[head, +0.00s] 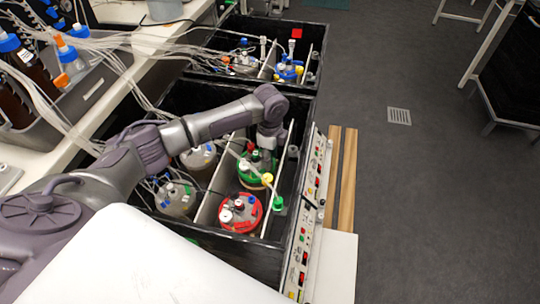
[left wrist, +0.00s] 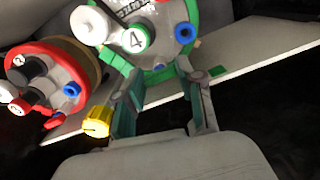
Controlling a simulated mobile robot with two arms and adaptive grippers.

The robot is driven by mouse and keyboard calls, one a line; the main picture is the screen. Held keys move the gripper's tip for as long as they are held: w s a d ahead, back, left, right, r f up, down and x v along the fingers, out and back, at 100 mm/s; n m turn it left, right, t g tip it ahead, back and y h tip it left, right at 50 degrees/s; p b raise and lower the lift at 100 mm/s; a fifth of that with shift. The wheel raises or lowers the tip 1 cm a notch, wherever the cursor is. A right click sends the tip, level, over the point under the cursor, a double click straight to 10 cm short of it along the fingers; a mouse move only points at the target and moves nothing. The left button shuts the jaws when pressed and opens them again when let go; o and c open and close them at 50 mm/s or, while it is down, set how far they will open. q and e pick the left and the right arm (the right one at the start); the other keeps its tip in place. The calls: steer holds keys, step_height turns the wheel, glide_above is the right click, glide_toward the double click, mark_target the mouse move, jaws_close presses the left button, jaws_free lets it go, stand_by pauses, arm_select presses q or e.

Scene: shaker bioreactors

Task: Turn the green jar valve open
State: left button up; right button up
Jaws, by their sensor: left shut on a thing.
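The green jar (head: 258,172) stands in the near black shaker box, with a green ring round its top and several coloured caps. In the left wrist view the green jar (left wrist: 165,35) fills the upper middle, with a green cap marked 4. My left gripper (head: 268,145) reaches down over it from above. In the left wrist view the fingertips of the left gripper (left wrist: 160,70) are apart at the green ring's edge, shut on the jar's valve, which is largely hidden. A yellow cap (left wrist: 97,121) is beside the left finger. My right gripper is not in view.
A red-ringed jar (head: 240,213) stands close to the green jar. Two more jars (head: 177,198) stand on the box's left side. A control panel (head: 312,205) runs along the right. A farther box holds a blue-ringed jar (head: 288,72). Tubes cross from the left bench.

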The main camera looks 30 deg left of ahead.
arm_select(q)
steer(key=shift+r+n+p, duration=0.2)
steer(key=shift+n+p, duration=0.4)
steer(key=shift+p, duration=0.45)
steer(key=n+p, duration=0.7)
steer(key=shift+d, duration=0.1)
steer(key=n+p, duration=0.4)
steer(key=n, duration=0.1)
steer(key=shift+f+n+p, duration=0.15)
steer(key=shift+n+p, duration=1)
steer(key=shift+n, duration=1.25)
steer(key=o, duration=1.1)
steer(key=shift+o, duration=0.2)
